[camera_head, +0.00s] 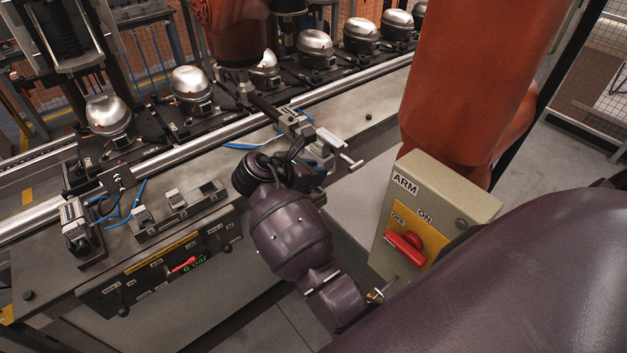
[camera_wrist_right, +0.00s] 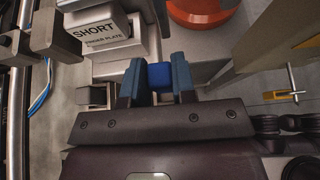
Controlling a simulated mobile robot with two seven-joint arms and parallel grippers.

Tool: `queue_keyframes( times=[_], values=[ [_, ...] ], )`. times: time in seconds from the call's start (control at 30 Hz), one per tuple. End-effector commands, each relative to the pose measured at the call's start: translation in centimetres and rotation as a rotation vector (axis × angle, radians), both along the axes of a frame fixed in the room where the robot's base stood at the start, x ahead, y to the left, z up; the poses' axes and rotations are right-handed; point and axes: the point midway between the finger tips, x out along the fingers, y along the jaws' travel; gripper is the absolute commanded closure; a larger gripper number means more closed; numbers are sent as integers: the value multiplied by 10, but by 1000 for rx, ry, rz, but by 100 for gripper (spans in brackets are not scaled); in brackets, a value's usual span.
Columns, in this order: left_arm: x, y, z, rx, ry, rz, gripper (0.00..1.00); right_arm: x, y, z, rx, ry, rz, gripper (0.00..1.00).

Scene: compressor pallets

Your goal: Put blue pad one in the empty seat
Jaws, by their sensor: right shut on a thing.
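My right gripper (camera_head: 318,176) is over the right end of the bench, beside a grey metal fixture, with its fingers partly hidden by my wrist in the head view. In the right wrist view, its two blue-grey fingers (camera_wrist_right: 159,80) are closed on a small bright blue pad (camera_wrist_right: 159,75). The pad sits between the fingertips. A pale block labelled SHORT FINGER PLATE (camera_wrist_right: 104,35) lies just ahead and left of the fingers. I cannot clearly tell which place is the empty seat. My left gripper is not in view.
A low rack with pale blocks (camera_head: 180,212) stands on the bench's front left, near blue hoses. Compressors (camera_head: 191,83) line the conveyor behind a metal rail. A switch box labelled ARM (camera_head: 433,215) and an orange column (camera_head: 475,80) stand right of my gripper.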

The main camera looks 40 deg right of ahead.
Motion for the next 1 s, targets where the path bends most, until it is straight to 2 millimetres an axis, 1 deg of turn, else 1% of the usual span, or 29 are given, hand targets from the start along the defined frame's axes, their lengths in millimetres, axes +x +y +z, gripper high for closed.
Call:
queue_keyframes(
  times=[0.03, 0.2, 0.27, 0.3, 0.47, 0.5, 0.63, 0.67, 1.0],
  values=[
    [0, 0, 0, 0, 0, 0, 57, -1, 0, -9, 1, 6, 0, 98],
    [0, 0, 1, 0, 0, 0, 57, 0, 0, -28, 1, 3, 1, 98],
    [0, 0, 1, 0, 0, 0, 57, -1, 0, -32, 3, 5, 0, 97],
    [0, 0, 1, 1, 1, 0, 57, -1, 0, -34, 4, 6, 0, 100],
    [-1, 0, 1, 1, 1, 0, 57, -2, 0, -37, 7, 11, -1, 100],
    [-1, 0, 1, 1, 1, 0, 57, -2, 0, -37, 8, 11, -1, 72],
    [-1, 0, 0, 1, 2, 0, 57, -2, 0, -36, 5, 9, -1, 52],
    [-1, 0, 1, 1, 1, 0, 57, -2, 0, -35, 5, 8, -2, 50],
    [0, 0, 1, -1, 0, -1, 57, 0, 0, -32, 2, 2, 0, 50]
  ],
)
